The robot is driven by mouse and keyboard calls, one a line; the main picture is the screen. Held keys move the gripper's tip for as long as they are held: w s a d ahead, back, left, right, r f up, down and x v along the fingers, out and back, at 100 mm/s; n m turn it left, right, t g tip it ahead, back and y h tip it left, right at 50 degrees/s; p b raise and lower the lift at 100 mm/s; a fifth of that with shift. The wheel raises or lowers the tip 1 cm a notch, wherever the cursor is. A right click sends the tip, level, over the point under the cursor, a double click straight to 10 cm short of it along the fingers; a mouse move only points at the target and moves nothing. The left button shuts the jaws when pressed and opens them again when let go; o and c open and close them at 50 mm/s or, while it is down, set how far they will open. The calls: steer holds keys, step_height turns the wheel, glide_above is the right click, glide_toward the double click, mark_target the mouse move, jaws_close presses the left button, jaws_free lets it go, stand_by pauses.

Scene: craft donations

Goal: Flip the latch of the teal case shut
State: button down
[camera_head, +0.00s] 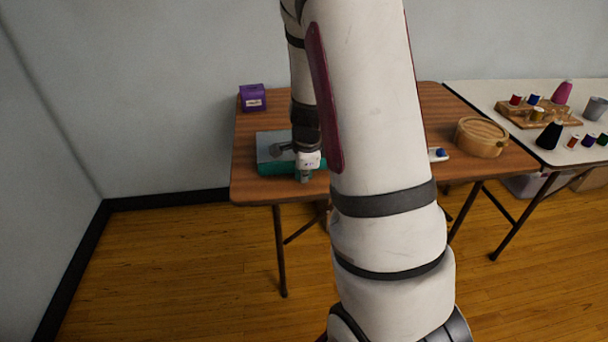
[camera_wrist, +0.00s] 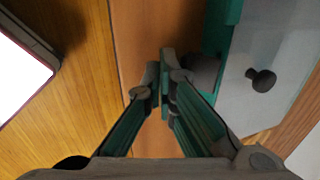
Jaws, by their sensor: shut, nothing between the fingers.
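The teal case (camera_head: 262,169) lies on the brown table near its front left, with a grey lid that looks lowered onto it. My arm hides its right part. In the wrist view the teal case (camera_wrist: 217,28) is at the upper right, with a dark knob (camera_wrist: 261,80) on its grey top. My gripper (camera_head: 304,178) is at the front edge of the case. In the wrist view my gripper (camera_wrist: 160,75) is shut and empty, its fingertips just left of the case's teal edge. A dark rounded part shows beside the fingertips. I cannot make out the latch or its position.
A purple box (camera_head: 252,98) stands at the table's back left. A round wooden box (camera_head: 481,137) and a small white-and-blue item (camera_head: 438,155) are on the right. A white table (camera_head: 470,92) with thread spools adjoins. The table's front edge (camera_head: 254,198) is close to the case.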

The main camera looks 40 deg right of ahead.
steer(key=shift+r, duration=0.15)
stand_by(0.8)
steer(key=shift+r+p, duration=0.7)
steer(key=shift+p, duration=0.2)
